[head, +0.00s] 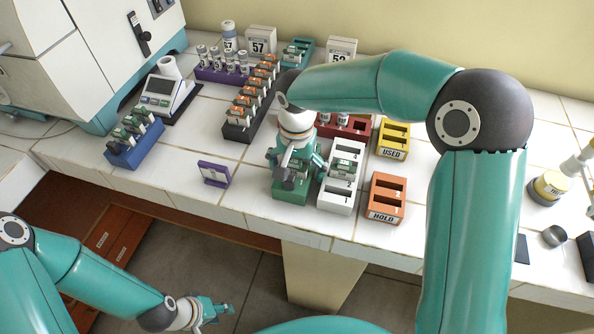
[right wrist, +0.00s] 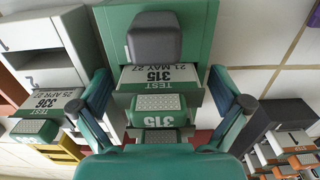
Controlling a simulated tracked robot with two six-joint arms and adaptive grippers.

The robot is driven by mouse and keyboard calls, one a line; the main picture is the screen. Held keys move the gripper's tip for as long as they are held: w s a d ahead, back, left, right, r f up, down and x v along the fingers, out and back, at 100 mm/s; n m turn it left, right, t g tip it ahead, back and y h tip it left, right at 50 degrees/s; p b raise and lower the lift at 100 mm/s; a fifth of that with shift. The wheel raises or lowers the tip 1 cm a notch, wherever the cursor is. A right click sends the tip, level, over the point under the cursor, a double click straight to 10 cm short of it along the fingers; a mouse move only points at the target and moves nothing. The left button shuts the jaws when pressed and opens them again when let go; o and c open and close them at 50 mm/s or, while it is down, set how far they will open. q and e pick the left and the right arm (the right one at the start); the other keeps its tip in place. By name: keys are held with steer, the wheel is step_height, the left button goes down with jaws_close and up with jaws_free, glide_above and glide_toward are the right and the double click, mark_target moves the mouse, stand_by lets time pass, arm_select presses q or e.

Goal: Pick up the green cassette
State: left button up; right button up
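A green cassette (right wrist: 160,102) with a pale label reading TEST 315, 21 MAY 27 stands in the green rack (head: 290,196), with a dark grey block (right wrist: 154,37) beside it. My right gripper (head: 296,165) is over this rack, pointing down. In the right wrist view its fingers (right wrist: 160,90) are spread on either side of the cassette, with small gaps showing. Another green cassette (right wrist: 38,130), labelled 336, 25 APR, is in the white rack (head: 340,194) next to it. My left gripper (head: 213,309) is low, off the front of the bench; its finger gap is too small to judge.
An orange HOLD rack (head: 386,197) and yellow USED rack (head: 393,139) stand to the right. A black rack (head: 238,131) of orange-topped cassettes, a blue rack (head: 134,148) and a purple sign (head: 214,172) are left. Bare tiles lie between sign and green rack.

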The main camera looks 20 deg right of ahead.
steer(key=c, duration=1.1)
steer(key=shift+r, duration=0.1)
steer(key=shift+c, duration=0.2)
